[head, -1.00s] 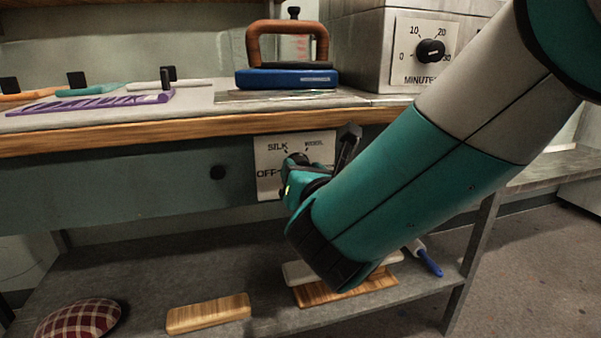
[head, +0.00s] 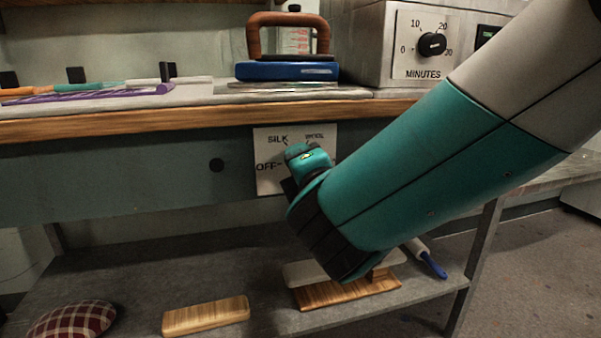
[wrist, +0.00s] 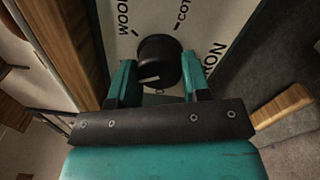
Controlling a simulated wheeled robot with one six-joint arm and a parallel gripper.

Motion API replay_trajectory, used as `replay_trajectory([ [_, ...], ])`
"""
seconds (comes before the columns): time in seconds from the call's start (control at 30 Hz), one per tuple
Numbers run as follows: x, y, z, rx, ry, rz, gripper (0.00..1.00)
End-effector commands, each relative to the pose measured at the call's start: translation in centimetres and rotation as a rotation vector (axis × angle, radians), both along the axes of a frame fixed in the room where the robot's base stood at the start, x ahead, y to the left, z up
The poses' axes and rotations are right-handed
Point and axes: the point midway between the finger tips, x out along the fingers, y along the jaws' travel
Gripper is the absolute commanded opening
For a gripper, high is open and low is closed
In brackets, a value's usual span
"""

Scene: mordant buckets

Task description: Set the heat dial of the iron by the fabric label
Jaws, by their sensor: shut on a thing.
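The heat dial is a round black knob (wrist: 158,61) on a white panel in the wrist view. Printed words stand around it; "WOOL" and the start "COT" are readable, and "ON" shows at the right. A pale pointer mark is on the knob's near face. My gripper (wrist: 159,78) has its teal fingers on both sides of the knob, shut on it. In the head view the same panel (head: 265,178) shows "SILK" and "OFF", and my gripper (head: 309,160) hides the knob. A blue-based thing with a brown handle (head: 287,73), perhaps the iron, stands on the bench. I cannot make out a fabric label.
A grey box with a minutes dial (head: 432,44) stands at the bench's right. The wooden bench edge (head: 120,129) runs above the panel. The lower shelf (head: 130,265) holds wooden blocks (head: 207,315), a checked cushion (head: 74,321) and a blue-handled tool (head: 433,262).

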Motion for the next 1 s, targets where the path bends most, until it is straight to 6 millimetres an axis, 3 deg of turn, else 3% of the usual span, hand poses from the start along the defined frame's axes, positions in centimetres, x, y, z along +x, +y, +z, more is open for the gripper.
replay_trajectory([
  [1.0, -0.08, 0.14, -0.33, 0.929, 0.268, 0.003, 0.2],
])
